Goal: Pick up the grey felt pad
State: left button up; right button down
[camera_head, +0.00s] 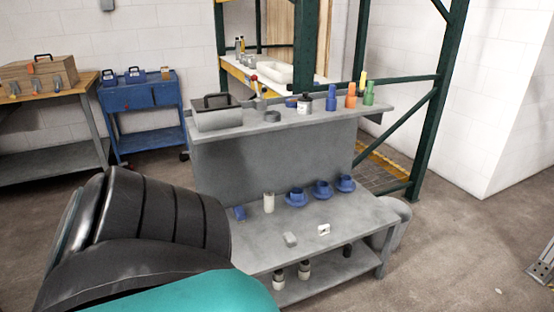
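A small grey block-like piece (290,240) lies on the lower shelf of the grey workbench (345,240), near its front edge. It may be the grey felt pad, but it is too small to tell its material. A small white piece (323,230) with a dark mark lies just right of it. Neither of my grippers is in view. A large black ribbed and teal shape fills the lower left and hides the left end of the lower shelf; it looks like part of my arm.
Blue cups (322,190), a cream cylinder (269,202) and a blue piece (239,212) stand behind on the shelf. The upper ledge (290,122) holds a grey toolbox (217,112) and coloured bottles (350,96). Green rack posts (430,110) rise behind. Floor at right is mostly clear.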

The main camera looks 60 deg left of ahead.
aim_at(290, 239)
jog(key=k+l+u, duration=0.15)
jog(key=u, duration=1.8)
jog(key=z, duration=2.8)
jog(key=u, duration=2.8)
